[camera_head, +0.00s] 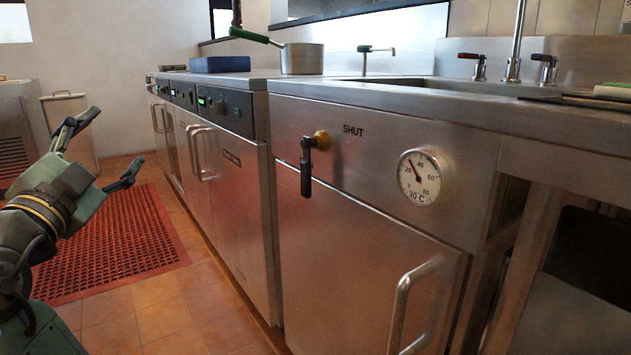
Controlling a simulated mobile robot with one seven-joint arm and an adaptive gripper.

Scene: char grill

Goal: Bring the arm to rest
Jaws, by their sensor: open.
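My gripper (108,151) is at the left of the head view, with its two fingers spread wide and nothing between them. My arm (28,250) comes in from the lower left edge. The gripper is in free air above the floor, left of the steel counter fronts and apart from them. The rest of my arm is cut off by the picture's edge.
A steel cabinet (362,228) has a black lever (307,165), a dial (419,177) and a door handle (407,305). A saucepan (302,58), a blue box (220,64) and taps stand on the counter. A red mat (125,245) lies on the tiled floor.

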